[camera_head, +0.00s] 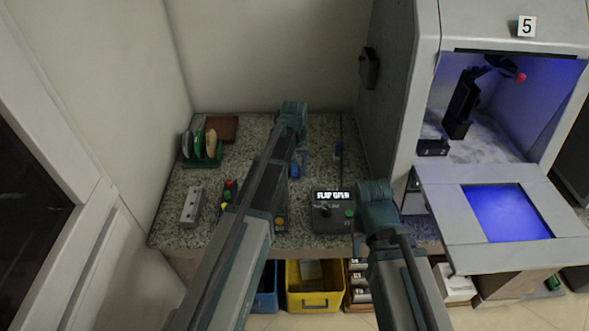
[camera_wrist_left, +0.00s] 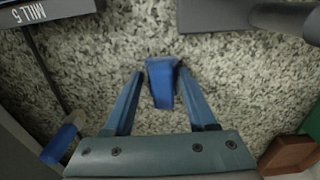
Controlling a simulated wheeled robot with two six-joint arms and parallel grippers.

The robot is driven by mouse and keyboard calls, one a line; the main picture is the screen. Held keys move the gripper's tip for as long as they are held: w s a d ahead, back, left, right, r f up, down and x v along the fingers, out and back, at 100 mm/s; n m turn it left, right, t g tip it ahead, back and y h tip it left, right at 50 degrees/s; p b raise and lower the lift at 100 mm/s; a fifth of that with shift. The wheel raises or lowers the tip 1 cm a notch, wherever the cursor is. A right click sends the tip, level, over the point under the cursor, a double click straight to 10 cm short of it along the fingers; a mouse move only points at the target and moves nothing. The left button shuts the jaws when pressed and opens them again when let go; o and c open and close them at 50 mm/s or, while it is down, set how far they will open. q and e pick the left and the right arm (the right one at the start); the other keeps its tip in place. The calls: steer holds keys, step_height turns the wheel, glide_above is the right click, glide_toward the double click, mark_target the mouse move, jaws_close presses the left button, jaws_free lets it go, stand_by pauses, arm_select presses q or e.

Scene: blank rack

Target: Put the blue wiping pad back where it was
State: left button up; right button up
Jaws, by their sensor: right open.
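The blue wiping pad (camera_wrist_left: 161,82) lies on the speckled grey worktop in the left wrist view. My left gripper (camera_wrist_left: 160,72) is open, with one finger on each side of the pad. A gap shows at the left finger; the right finger is very close to the pad, and I cannot tell whether it touches. In the head view the pad (camera_head: 294,171) is partly hidden below my left gripper (camera_head: 299,160). My right gripper (camera_head: 357,244) is beside the control box near the worktop's front edge, largely hidden by its own wrist, with nothing seen in it.
A control box (camera_head: 333,212) reading "FLAP OPEN" stands at the front. Another blue item (camera_head: 337,150) lies right of the pad. A green rack (camera_head: 202,160), brown box (camera_head: 222,129) and grey block (camera_head: 191,207) stand left. The machine's flap (camera_head: 455,222) hangs open at right. A yellow bin (camera_head: 314,301) is below.

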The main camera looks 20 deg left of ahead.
mark_target(294, 167)
arm_select(q)
steer(key=shift+o, duration=0.4)
steer(key=shift+a, duration=0.2)
steer(key=shift+r, duration=0.15)
step_height(294, 167, up, 12)
steer(key=p, duration=1.2)
steer(key=s+d+m, duration=0.2)
steer(key=s+d, duration=0.2)
steer(key=s, duration=0.4)
steer(key=s+d+m, duration=0.2)
steer(key=s+d, duration=0.3)
steer(key=s, duration=0.2)
steer(key=s+d+m+y, duration=0.1)
steer(key=s+d+m, duration=0.2)
steer(key=s, duration=0.5)
steer(key=shift+s+d, duration=0.35)
steer(key=shift+d, duration=0.3)
arm_select(e)
step_height(294, 167, up, 12)
steer(key=shift+r, duration=0.1)
steer(key=shift+c, duration=0.3)
